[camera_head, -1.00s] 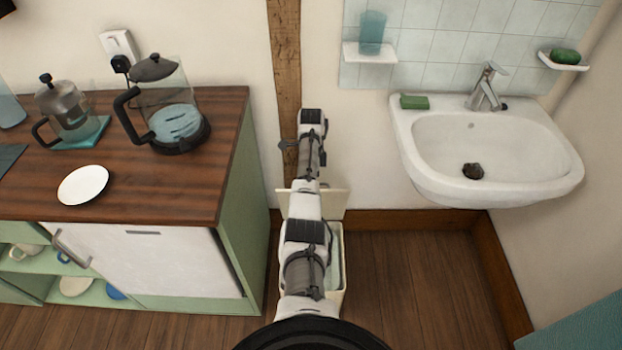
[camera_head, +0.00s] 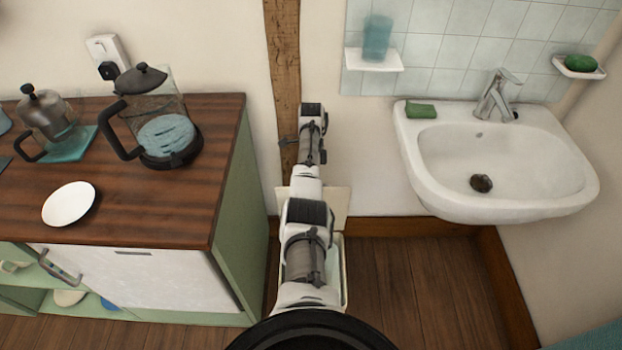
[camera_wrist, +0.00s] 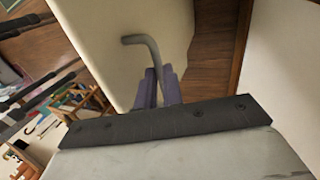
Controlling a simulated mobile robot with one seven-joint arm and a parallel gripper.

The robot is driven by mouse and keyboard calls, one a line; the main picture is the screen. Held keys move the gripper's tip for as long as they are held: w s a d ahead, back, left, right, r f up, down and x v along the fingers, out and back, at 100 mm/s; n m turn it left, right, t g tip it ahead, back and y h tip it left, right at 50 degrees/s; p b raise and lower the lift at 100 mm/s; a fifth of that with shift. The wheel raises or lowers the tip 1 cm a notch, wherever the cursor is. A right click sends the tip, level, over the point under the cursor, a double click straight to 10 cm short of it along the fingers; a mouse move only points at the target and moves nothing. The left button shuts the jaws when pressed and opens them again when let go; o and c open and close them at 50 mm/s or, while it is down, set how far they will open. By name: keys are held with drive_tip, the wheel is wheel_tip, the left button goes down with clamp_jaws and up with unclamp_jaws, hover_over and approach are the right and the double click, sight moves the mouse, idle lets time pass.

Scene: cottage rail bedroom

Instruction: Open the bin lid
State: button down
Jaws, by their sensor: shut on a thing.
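The bin (camera_head: 343,272) is a narrow cream box on the floor between the cabinet and the sink, mostly hidden behind my arm in the head view. Its cream lid (camera_head: 338,203) stands raised at the back of the box, towards the wall. In the wrist view a broad cream panel, which looks like the lid (camera_wrist: 105,50), carries a grey bent bar handle (camera_wrist: 140,41). My gripper (camera_wrist: 160,75) has its purple fingers shut on the end of this handle. The gripper and handle are hidden in the head view.
A green cabinet with a wooden top (camera_head: 190,205) stands close on the left, holding a glass kettle (camera_head: 165,125) and a white plate (camera_head: 69,203). A white sink (camera_head: 500,165) juts from the wall on the right. The wooden floor (camera_head: 400,280) below it is clear.

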drive_tip(key=c, duration=1.5)
unclamp_jaws()
drive_tip(key=shift+s+f, duration=0.1)
drive_tip(key=shift+f, duration=0.55)
drive_tip(key=shift+r, duration=0.25)
drive_tip(key=b+v, duration=0.1)
drive_tip(key=v, duration=1.2)
drive_tip(key=shift+r, duration=0.35)
